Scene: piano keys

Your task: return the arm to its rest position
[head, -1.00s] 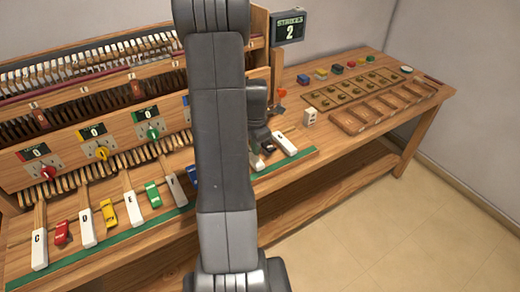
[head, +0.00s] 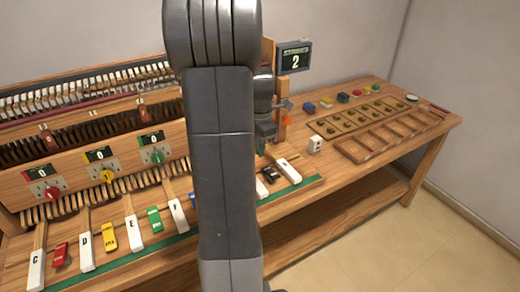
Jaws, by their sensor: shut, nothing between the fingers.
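My arm stands upright across the middle of the head view and hides part of the keyboard. My gripper (head: 262,146) shows just right of the arm, pointing down above the right end of the key row, with its fingers shut and empty. It appears apart from the white key (head: 288,170) and the black key (head: 269,174) below it. Its fingers are small and partly hidden by the arm.
The wooden piano bench has white lettered keys (head: 37,270) and coloured keys at left. A screen (head: 295,57) reading 2 stands behind the gripper. A white block (head: 315,144) and wooden trays (head: 395,137) lie right. Floor is clear at lower right.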

